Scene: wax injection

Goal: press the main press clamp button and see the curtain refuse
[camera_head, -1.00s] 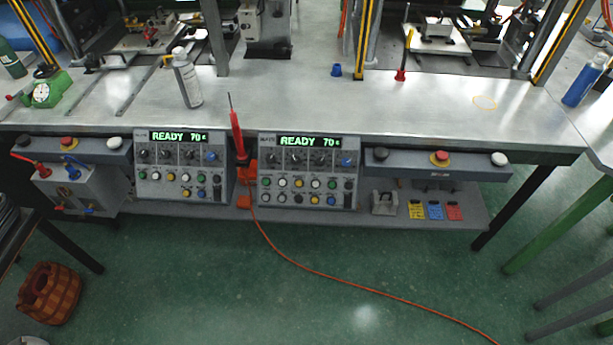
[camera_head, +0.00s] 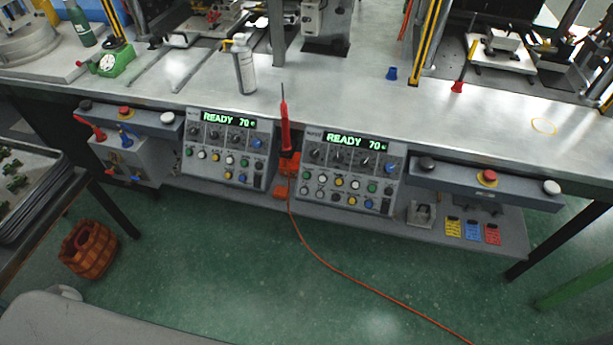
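Two grey control panels hang on the bench front. The left panel (camera_head: 228,150) and the right panel (camera_head: 348,172) both show green "READY 70" displays and carry rows of knobs and small coloured buttons. Their labels are too small to read, so I cannot tell which button is the clamp button. Yellow-and-black upright posts, one at the left (camera_head: 112,22) and one right of centre (camera_head: 428,45), stand by the press bays and may be the light curtain. Neither of my grippers is in view.
Button bars with a red stop button flank the panels, at left (camera_head: 150,121) and right (camera_head: 525,192). A red soldering-iron-like tool (camera_head: 286,125) stands between the panels, its orange cable crossing the floor. A spray bottle (camera_head: 244,70) stands on the bench. The green floor in front is mostly clear.

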